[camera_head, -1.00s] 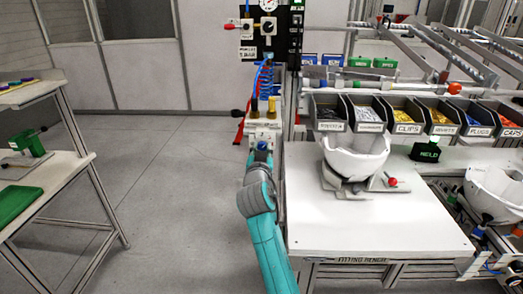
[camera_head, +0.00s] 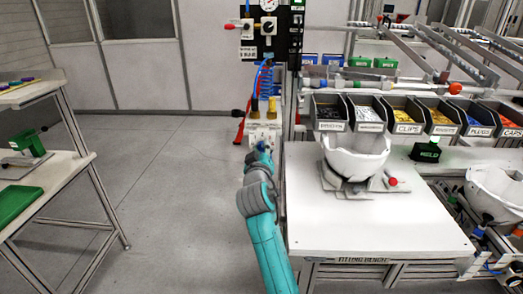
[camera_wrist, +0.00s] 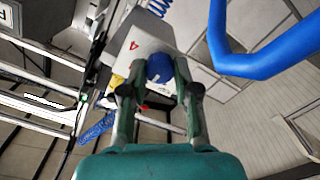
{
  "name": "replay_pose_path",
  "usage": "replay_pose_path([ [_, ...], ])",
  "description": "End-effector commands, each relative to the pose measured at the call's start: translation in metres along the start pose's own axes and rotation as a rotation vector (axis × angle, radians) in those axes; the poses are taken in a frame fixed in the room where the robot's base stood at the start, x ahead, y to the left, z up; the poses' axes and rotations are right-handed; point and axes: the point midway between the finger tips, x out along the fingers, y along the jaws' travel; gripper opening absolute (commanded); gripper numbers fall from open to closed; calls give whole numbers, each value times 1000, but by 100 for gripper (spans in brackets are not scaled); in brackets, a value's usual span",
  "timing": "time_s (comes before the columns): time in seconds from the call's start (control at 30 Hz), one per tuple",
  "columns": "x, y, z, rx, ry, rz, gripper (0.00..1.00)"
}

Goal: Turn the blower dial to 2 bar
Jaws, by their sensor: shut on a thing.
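In the head view my gripper (camera_head: 261,149) is at the front of the white box (camera_head: 266,134), left of the bench; the knob is mostly hidden there. No scale or pointer on the knob can be read. A round gauge (camera_head: 268,5) is on the black panel above, too small to read.
A white fitting bench (camera_head: 375,225) with a helmet shell (camera_head: 356,155) stands right of my arm. Blue coiled hose (camera_head: 266,80) hangs above the box, and a thick blue tube (camera_wrist: 262,62) crosses the wrist view at right.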

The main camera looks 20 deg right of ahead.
Motion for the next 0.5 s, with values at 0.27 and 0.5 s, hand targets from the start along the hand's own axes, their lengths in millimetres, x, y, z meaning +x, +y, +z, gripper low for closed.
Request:
replay_pose_path([
  [0.27, 0, -1, 0, -77, 0, -1, 0],
  [0.5, 0, -1, 0, -89, 1, -1, 0],
])
